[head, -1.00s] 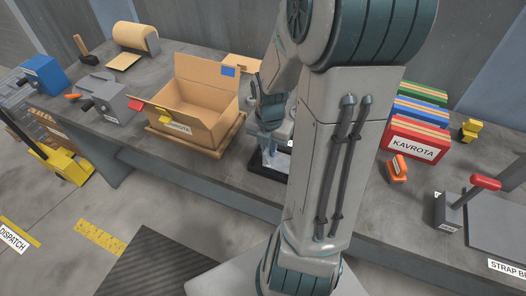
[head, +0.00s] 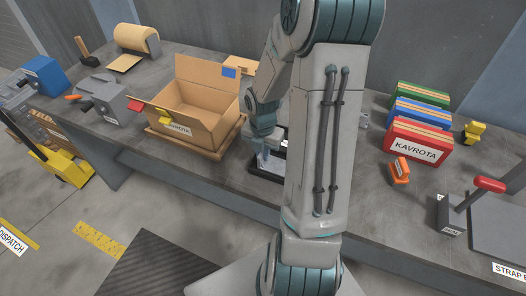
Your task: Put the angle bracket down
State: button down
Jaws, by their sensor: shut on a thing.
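My gripper (head: 268,155) points down over the bench, to the right of the open cardboard box. It is shut on a small grey piece, which I take for the angle bracket; its shape is too small and too covered to make out. The gripper is low above a black-rimmed tray or stand (head: 262,174) near the bench's front edge. My arm hides the right side of this stand. I cannot tell whether the held piece touches it.
The open cardboard box (head: 178,128) stands just left of my gripper. Right of my arm are the red KAVROTA box (head: 418,146), an orange tape dispenser (head: 399,170) and a strapping tool with a red handle (head: 489,184). A small grey part (head: 363,120) shows beside my arm.

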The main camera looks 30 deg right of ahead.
jog(key=shift+f, duration=0.2)
jog(key=c, duration=1.8)
grip_release()
jog(key=shift+o, duration=0.2)
jog(key=shift+r, duration=0.1)
